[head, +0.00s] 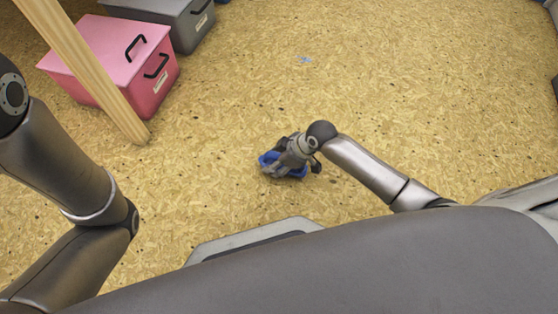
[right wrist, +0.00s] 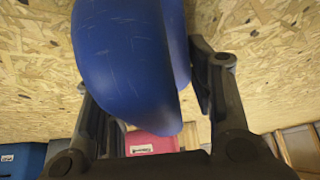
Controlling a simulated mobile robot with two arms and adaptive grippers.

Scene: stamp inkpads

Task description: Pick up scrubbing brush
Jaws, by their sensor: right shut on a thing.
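The scrubbing brush is a smooth, rounded blue thing (right wrist: 125,60) that fills the upper middle of the right wrist view, between my two dark fingers. In the head view its blue parts (head: 292,174) show at the end of my right arm, low over the board floor. My right gripper (head: 288,164) is shut on it and covers much of it. Its bristles do not show clearly, and I cannot tell whether it touches the floor. My left arm comes in at the left, but its gripper is out of view.
A pink box (head: 103,58) with black handles and a grey box (head: 172,20) stand at the upper left. A wooden post (head: 90,75) leans before the pink box. A small light-blue spot (head: 305,59) lies on the floor. The floor around my right gripper is clear.

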